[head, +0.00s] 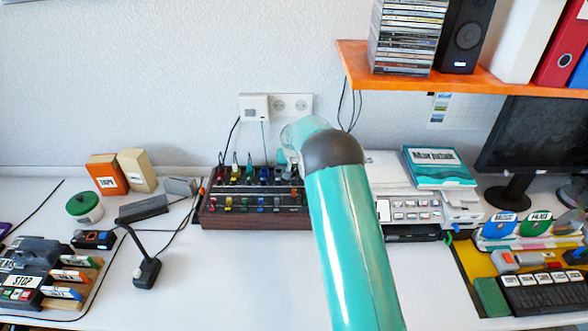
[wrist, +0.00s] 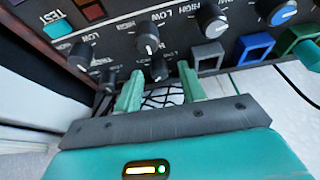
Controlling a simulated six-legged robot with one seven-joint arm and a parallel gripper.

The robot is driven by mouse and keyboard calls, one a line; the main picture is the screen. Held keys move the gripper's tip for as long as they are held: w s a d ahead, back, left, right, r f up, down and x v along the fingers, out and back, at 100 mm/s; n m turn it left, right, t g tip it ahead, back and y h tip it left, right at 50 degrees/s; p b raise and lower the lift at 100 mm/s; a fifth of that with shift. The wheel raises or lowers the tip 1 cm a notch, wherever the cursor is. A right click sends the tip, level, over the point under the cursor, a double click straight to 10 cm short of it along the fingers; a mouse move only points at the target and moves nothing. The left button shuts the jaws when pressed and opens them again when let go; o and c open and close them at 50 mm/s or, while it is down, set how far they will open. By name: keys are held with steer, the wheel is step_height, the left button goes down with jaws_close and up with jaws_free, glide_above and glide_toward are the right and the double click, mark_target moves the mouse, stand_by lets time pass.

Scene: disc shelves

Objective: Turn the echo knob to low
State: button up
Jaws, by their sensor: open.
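A dark mixing console (head: 254,217) with wooden ends stands on the desk in the head view; my arm covers its right part. In the wrist view its black panel (wrist: 125,22) fills the top, with white LOW and HIGH marks and several knobs. One black knob (wrist: 148,45) with a white pointer sits just beyond my fingertips. Another dark knob (wrist: 159,70) shows between them. I cannot read an echo label, so which one is the echo knob is unclear. My gripper (wrist: 160,82) is open, with its two green fingers close to the panel and apart.
Grey, blue and green sockets (wrist: 256,47) with grey-and-blue knobs above them lie right of my fingers. Cables run from the console.

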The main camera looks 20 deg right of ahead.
jaws_close()
steer(key=shift+d+n+y, duration=0.2)
steer(key=shift+n+y, duration=0.2)
steer(key=shift+n, duration=0.7)
steer(key=shift+n+y, duration=0.5)
steer(key=shift+n, duration=0.7)
jaws_free()
